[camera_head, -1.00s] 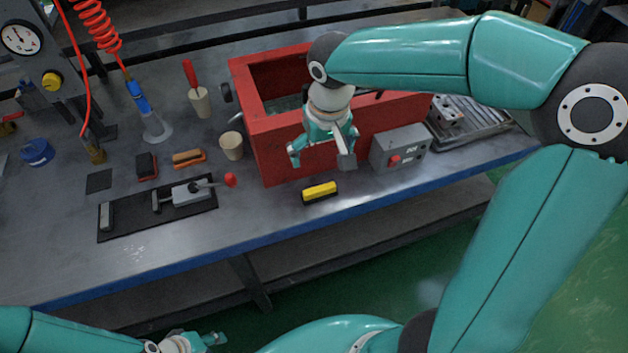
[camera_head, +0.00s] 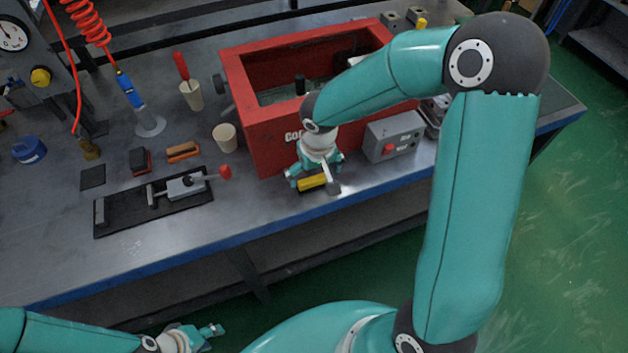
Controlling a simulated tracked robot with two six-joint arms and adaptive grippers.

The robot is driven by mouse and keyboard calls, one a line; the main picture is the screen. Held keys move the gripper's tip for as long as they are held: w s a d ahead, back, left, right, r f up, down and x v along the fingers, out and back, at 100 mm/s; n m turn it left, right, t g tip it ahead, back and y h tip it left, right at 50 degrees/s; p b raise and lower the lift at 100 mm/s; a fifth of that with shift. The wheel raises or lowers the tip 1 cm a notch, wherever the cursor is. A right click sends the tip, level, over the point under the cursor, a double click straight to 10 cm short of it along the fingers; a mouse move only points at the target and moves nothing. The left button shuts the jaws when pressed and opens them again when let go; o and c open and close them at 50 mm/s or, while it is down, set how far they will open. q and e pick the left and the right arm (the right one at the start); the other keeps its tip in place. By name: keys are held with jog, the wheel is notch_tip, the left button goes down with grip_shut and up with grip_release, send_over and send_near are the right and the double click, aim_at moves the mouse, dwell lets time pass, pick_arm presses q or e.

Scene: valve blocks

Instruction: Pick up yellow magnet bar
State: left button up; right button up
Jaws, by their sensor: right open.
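The yellow magnet bar (camera_head: 312,183) lies on the workbench in front of the red bin, partly hidden by my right gripper. My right gripper (camera_head: 313,186) is open and low over the bar, with a finger on either side of it in this view. I cannot tell whether the fingers touch the bar. My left gripper (camera_head: 208,338) is at the bottom left, off the bench's front edge and away from the bar. Its fingers are small and partly hidden, so its opening is unclear.
The red bin (camera_head: 262,150) stands right behind the bar. A grey control box (camera_head: 393,137) with a red button is to the right. A black mat (camera_head: 125,222) with a clamp tool lies left, near a beige cup (camera_head: 225,137). The bench front strip is clear.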

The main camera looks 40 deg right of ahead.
aim_at(314, 178)
jog(key=shift+w+f, duration=0.2)
jog(key=shift+f, duration=1.3)
jog(key=c, duration=1.1)
jog(key=shift+r, duration=0.2)
notch_tip(314, 178, up, 20)
jog(key=shift+f, duration=0.15)
